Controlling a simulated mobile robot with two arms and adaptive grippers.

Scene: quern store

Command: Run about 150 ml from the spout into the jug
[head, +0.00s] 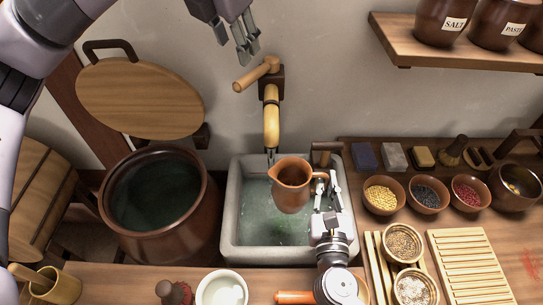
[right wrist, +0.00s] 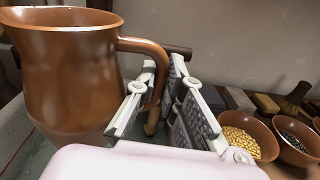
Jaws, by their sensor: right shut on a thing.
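The copper-brown jug (head: 291,187) is held upright over the stone basin (head: 236,215), its mouth right of and below the yellow spout (head: 271,118). My right gripper (head: 326,195) is shut on the jug's handle; the right wrist view shows the fingers on either side of the handle (right wrist: 158,75). A thin streak shows below the spout's end, left of the jug's mouth; I cannot tell whether it is water. The jug's inside level is not visible. The wooden tap lever (head: 253,77) points left. My left gripper (head: 247,57) is just above the lever, apart from it; its opening is unclear.
A large brown vat (head: 116,215) stands left of the basin, with a round wooden lid (head: 138,98) behind it. Bowls of grain (head: 382,195) and a slatted rack (head: 470,265) stand right. A white bowl (head: 222,290) stands in front. A shelf with jars (head: 490,49) hangs upper right.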

